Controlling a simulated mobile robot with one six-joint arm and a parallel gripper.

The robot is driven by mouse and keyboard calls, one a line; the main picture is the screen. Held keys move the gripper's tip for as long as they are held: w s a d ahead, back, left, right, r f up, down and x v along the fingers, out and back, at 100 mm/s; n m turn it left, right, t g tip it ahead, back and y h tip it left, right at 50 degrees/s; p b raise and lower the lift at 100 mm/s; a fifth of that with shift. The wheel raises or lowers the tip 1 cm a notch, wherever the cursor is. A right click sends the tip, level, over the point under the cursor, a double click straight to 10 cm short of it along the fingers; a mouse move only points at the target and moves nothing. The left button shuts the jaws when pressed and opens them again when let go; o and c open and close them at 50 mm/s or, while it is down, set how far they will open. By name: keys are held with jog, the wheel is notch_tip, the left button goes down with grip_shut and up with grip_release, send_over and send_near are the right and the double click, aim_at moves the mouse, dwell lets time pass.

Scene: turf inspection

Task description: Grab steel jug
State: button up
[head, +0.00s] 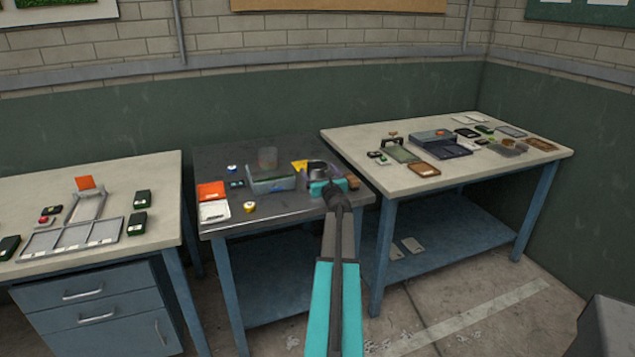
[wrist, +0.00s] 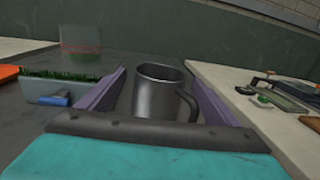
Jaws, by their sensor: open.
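The steel jug (head: 316,169) stands upright on the dark middle table (head: 285,207), towards its right side. In the wrist view the grey jug (wrist: 156,95) is upright, with its handle on the right. My gripper (wrist: 155,78) is open, with one purple finger on each side of the jug. I cannot tell whether either finger touches it. In the head view my gripper (head: 326,183) is just in front of the jug and partly hides its lower part.
A clear tray with turf (head: 270,183) stands left of the jug, and a see-through cup (head: 267,157) is behind it. A yellow piece (head: 299,166) lies close by. A pale table (head: 388,183) with several items is at the right. The middle table's front is mostly clear.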

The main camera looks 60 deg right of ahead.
jog(key=shift+c, duration=0.5)
jog(key=c, duration=1.5)
jog(key=shift+o, duration=0.2)
jog(key=shift+r, duration=0.3)
jog(key=s+a+r+b, duration=0.1)
jog(key=s+a+r, duration=0.3)
jog(key=s+a, duration=0.6)
jog(key=shift+s+a+r, duration=0.25)
jog(key=shift+s+a, duration=0.15)
jog(key=shift+a, duration=0.4)
dwell(0.7)
